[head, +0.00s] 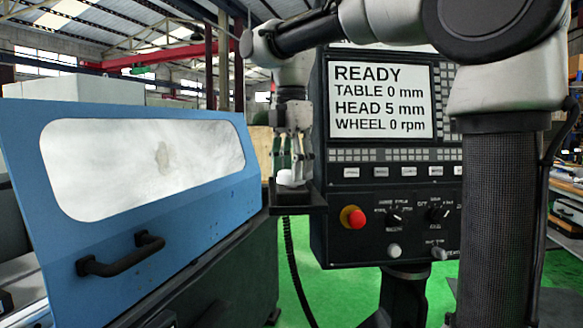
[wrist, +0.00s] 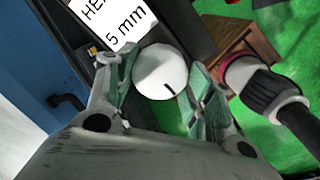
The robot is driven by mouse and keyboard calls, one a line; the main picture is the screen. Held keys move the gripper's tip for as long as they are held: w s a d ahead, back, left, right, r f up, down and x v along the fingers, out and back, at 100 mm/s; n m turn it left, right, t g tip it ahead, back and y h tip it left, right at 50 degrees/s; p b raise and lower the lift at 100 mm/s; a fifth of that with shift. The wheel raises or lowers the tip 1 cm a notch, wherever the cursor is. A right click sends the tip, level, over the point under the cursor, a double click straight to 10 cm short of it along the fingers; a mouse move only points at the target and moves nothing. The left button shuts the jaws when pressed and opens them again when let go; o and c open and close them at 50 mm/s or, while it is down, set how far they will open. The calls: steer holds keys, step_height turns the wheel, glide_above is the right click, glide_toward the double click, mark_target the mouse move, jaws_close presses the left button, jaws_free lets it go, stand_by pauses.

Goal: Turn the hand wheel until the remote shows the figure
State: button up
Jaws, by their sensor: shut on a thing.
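The hand wheel is a white round knob (wrist: 160,72) with a short black mark at its lower right in the wrist view. In the head view the white wheel (head: 290,179) shows low between the fingers, over a dark bracket (head: 296,208). My gripper (wrist: 164,85) has a green-padded finger on each side of the wheel and is shut on it. In the head view my gripper (head: 292,160) points down. The remote's small screen (wrist: 115,22) shows a cut-off "HE" and "5 mm" in the wrist view; the rest of it is out of frame.
The big control panel screen (head: 380,101) reads READY, TABLE 0 mm, HEAD 5 mm, WHEEL 0 rpm. A red stop button (head: 353,217) sits below it. The blue machine door (head: 215,205) with a black handle (head: 120,254) stands at left. A coiled cable (head: 295,270) hangs under the bracket.

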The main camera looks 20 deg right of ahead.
steer(key=m, duration=0.4)
steer(key=shift+m, duration=0.4)
steer(key=m, duration=0.4)
steer(key=shift+m, duration=0.3)
steer(key=m, duration=0.4)
steer(key=shift+m, duration=2.1)
steer(key=o, duration=1)
steer(key=shift+o, duration=0.2)
